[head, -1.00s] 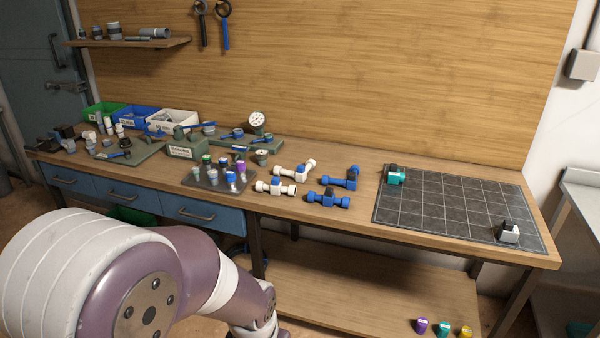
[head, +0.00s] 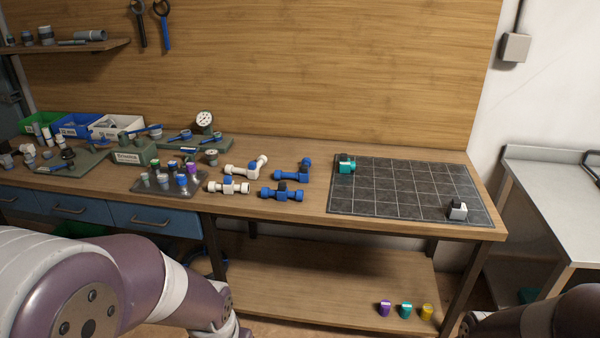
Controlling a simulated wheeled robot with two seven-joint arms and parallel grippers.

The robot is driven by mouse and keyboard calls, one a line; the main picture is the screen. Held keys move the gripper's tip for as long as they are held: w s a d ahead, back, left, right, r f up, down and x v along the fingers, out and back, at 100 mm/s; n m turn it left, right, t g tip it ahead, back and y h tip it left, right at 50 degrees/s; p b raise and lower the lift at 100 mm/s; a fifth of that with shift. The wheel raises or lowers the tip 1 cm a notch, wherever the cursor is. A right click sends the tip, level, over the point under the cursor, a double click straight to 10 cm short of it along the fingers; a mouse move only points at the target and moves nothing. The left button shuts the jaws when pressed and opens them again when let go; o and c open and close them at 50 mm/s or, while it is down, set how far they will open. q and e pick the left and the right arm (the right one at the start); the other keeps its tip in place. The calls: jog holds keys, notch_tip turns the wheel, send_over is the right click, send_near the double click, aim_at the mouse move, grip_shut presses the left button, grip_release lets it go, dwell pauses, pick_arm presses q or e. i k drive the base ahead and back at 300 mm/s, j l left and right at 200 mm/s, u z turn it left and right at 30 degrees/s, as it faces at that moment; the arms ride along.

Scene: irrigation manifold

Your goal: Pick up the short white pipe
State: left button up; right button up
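A straight white pipe piece with a blue middle (head: 228,187) lies on the workbench, left of the blue fittings. A second white pipe piece (head: 246,168), bent and with a blue part, lies just behind it. Small upright white pipe pieces (head: 47,135) stand at the far left. I cannot tell which of these is the short white pipe. My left arm crosses the lower left and my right arm shows at the lower right, both in front of the bench. Neither gripper shows in the head view.
Blue fittings (head: 282,194) lie beside the white pieces. A dark tray (head: 150,187) holds several small coloured parts. A dark gridded mat (head: 400,188) carries a teal part (head: 346,164) and a white part (head: 457,210), with free room between. Three caps (head: 405,310) stand on the lower shelf.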

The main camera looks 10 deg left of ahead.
aim_at(229, 186)
jog(key=i+j+z, duration=0.1)
jog(key=z, duration=0.95)
jog(key=j+z, duration=0.2)
jog(key=j, duration=0.25)
jog(key=j+z, duration=0.2)
jog(key=j, duration=0.2)
jog(key=k+j+z, duration=0.2)
jog(key=j, duration=0.25)
jog(key=j+z, duration=0.15)
jog(key=j, duration=0.3)
jog(key=k+j+z, duration=0.2)
jog(key=j, duration=0.2)
jog(key=j+z, duration=0.2)
jog(key=j, duration=0.2)
jog(key=k+j, duration=0.1)
jog(key=j, duration=0.25)
jog(key=k+j, duration=0.15)
jog(key=j, duration=0.15)
jog(key=k+j, duration=0.1)
jog(key=j, duration=0.25)
jog(key=k+j, duration=0.15)
jog(key=j, duration=0.2)
jog(key=k+j, duration=0.1)
jog(key=j, duration=0.2)
jog(key=j+z, duration=0.05)
